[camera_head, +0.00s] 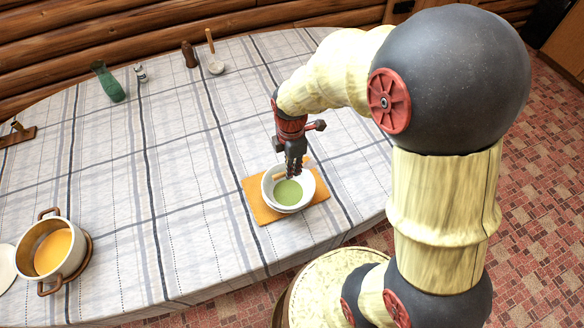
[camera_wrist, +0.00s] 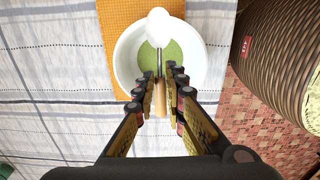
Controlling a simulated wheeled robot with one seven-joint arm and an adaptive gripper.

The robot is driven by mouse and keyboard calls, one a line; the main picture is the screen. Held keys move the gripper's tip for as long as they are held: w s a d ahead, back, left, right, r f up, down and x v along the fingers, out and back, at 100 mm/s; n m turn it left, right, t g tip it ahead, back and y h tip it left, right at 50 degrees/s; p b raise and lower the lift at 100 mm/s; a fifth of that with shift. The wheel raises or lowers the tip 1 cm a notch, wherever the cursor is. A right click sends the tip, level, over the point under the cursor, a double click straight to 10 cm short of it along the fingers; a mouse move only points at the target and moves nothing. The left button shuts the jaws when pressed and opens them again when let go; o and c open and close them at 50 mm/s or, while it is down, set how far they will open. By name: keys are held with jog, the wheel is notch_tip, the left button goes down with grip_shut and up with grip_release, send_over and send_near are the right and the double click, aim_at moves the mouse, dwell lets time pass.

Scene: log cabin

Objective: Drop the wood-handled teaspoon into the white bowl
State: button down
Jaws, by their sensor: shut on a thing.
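My gripper (camera_head: 293,170) is shut on the wood-handled teaspoon, over the white bowl. In the wrist view the gripper (camera_wrist: 160,82) has its fingers on both sides of the teaspoon's wooden handle (camera_wrist: 160,100). The spoon's pale head (camera_wrist: 158,27) points away from the gripper, above the bowl's far part. In the head view a bit of the handle (camera_head: 307,160) shows beside the fingers. The white bowl (camera_head: 309,190) holds something green and stands on an orange mat (camera_head: 257,206). The bowl's rim (camera_wrist: 122,62) also shows in the wrist view.
A pot (camera_head: 66,268) with orange contents stands at the left front. A green vase (camera_head: 108,82), a small shaker (camera_head: 141,73), a brown bottle (camera_head: 190,55) and a white ladle (camera_head: 215,65) stand at the back. The middle of the tablecloth (camera_head: 180,160) is clear.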

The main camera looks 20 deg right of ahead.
notch_tip(320, 180, down, 6)
jog(key=b, duration=0.4)
jog(key=shift+r, duration=0.15)
jog(key=c, duration=1.8)
grip_release()
jog(key=shift+c, duration=0.2)
jog(key=shift+o, duration=0.4)
notch_tip(320, 180, up, 12)
jog(key=shift+r, duration=0.1)
